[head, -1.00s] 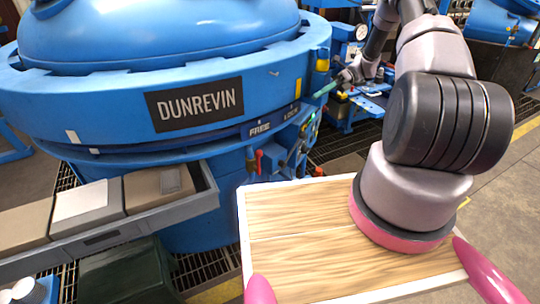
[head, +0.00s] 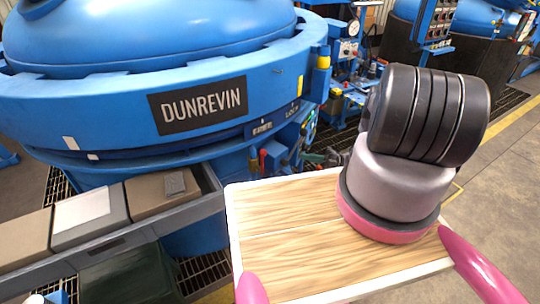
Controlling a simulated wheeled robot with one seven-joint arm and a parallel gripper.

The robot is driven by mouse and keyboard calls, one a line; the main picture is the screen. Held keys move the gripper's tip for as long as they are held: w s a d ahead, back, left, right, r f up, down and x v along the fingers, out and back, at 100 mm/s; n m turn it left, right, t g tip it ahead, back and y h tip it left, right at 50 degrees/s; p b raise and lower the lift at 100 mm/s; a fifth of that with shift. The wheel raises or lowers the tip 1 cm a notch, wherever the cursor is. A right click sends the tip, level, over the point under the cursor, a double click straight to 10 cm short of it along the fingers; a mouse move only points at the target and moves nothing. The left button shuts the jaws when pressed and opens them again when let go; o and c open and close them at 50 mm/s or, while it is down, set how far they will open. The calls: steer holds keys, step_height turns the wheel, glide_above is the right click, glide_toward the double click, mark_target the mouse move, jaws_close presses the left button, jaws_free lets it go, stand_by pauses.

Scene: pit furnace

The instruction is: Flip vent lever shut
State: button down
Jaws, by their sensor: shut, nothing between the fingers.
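The blue pit furnace (head: 110,115) with the DUNREVIN plate fills the left of the head view. Small fittings sit on its right flank, among them a red-handled lever (head: 262,159) that stands roughly upright. I cannot tell for sure whether this is the vent lever. My arm's thick shoulder joint hides most of the arm. What looks like my gripper (head: 323,158) shows small, to the right of the red handle and apart from it, beside the furnace flank. Its fingers look closed and empty. The wrist behind it is hidden.
My wooden-topped base (head: 285,235) lies in front of the furnace. A grey tray with boxes (head: 82,212) stands at the left, close to the furnace wall. Blue equipment with a gauge (head: 352,28) stands behind. The floor at the right (head: 510,170) is clear.

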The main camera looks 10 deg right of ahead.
steer(key=shift+s+a+f+m, duration=0.25)
steer(key=shift+f+m, duration=0.05)
steer(key=shift+f, duration=0.2)
steer(key=x, duration=1.4)
steer(key=shift+w+r, duration=0.1)
steer(key=shift+r, duration=0.05)
